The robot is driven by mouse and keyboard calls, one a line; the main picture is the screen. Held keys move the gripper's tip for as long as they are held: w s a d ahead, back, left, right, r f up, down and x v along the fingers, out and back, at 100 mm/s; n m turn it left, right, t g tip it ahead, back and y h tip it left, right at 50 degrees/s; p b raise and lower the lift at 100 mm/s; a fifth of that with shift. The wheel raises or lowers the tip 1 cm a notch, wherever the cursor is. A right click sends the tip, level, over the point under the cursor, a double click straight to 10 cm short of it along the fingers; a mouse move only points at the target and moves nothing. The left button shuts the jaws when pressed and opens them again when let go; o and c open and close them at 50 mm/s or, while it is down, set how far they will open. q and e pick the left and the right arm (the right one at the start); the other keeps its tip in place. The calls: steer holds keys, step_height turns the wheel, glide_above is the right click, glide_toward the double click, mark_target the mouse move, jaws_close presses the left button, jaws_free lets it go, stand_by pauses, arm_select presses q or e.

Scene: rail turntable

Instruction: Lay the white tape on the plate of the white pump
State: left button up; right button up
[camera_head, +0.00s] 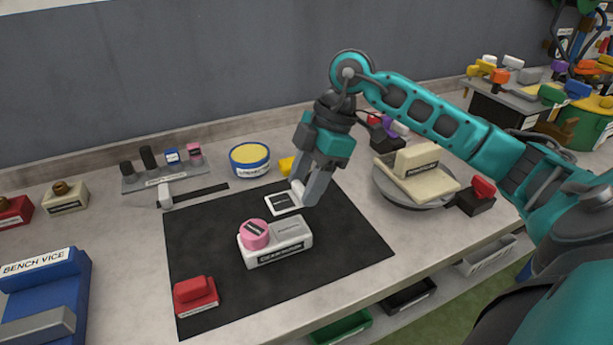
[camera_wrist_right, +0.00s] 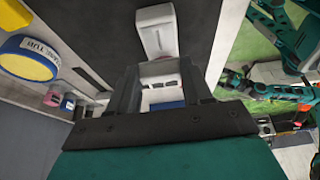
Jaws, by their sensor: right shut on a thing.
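My right gripper (camera_head: 308,192) is shut on the white tape (camera_head: 298,189), a small white piece mostly hidden by the fingers. It is held over the back part of the black mat. In the right wrist view the white tape (camera_wrist_right: 161,88) shows between the fingers. The white pump (camera_head: 279,254) stands on the mat, in front and left of the gripper. A grey plate (camera_head: 289,228) is on its right half and shows bare; a pink round piece (camera_head: 253,234) sits on its left half. My left gripper is not in view.
A white square frame with a dark middle (camera_head: 283,202) is beside the fingertips. A red block (camera_head: 195,293) sits at the mat's front left. A yellow-topped tub (camera_head: 250,159) stands behind the mat (camera_head: 345,242). A grey dish (camera_head: 400,199) bearing a beige piece is at right.

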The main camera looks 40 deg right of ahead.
mark_target(300, 225)
steer(key=shift+f+b, duration=1.65)
steer(key=shift+f, duration=1.55)
steer(key=shift+p, duration=0.3)
steer(key=shift+f, duration=0.3)
steer(key=o, duration=1.1)
steer(key=shift+c, duration=0.2)
steer(key=shift+r, duration=0.1)
steer(key=v, duration=1.2)
steer(key=shift+d+r+p, duration=0.15)
steer(key=shift+r+p, duration=0.15)
steer(key=shift+p, duration=0.15)
steer(key=shift+s, duration=0.15)
